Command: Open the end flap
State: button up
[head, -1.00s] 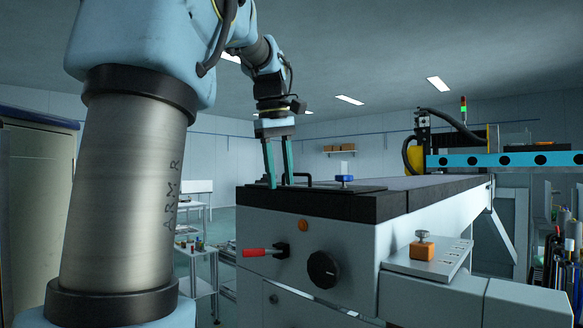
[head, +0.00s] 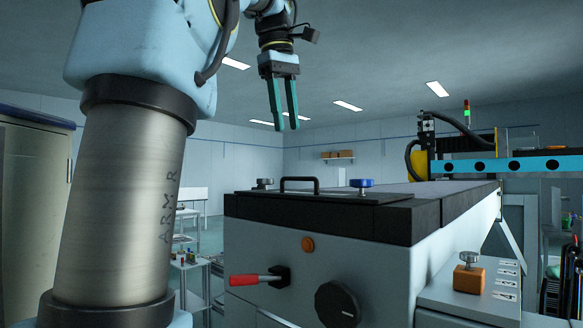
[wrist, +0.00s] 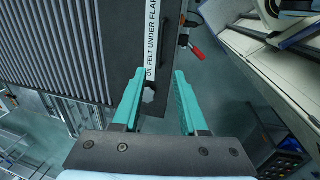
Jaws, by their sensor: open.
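The end flap appears to be the flat black plate (head: 330,196) on top of the machine's near end; it lies flat. It carries a black bar handle (head: 300,181), a grey knob (head: 264,184) at left and a blue knob (head: 362,184) at right. My gripper (head: 285,127) is open and empty, with teal fingers pointing down, well above the handle in the head view. In the wrist view my gripper (wrist: 153,85) shows over a dark edge, with a white strip (wrist: 152,40) reading "OIL FELT UNDER FLAP" and a grey knob (wrist: 148,94) near the left finger.
The machine's front has a red-handled lever (head: 252,280), an orange button (head: 307,245) and a large black dial (head: 337,303). An orange block with a knob (head: 469,277) sits on the right side shelf. The air around my gripper is clear.

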aim_at(317, 186)
jog(key=f, duration=0.3)
jog(key=d+f, duration=0.1)
jog(key=f, duration=0.2)
jog(key=w+f, duration=0.1)
jog(key=f, duration=0.2)
jog(key=shift+w+d+f, duration=0.1)
jog(key=shift+d+f, duration=0.1)
jog(key=shift+f, duration=0.2)
jog(key=shift+c, duration=0.4)
grip_shut()
dwell(0.5)
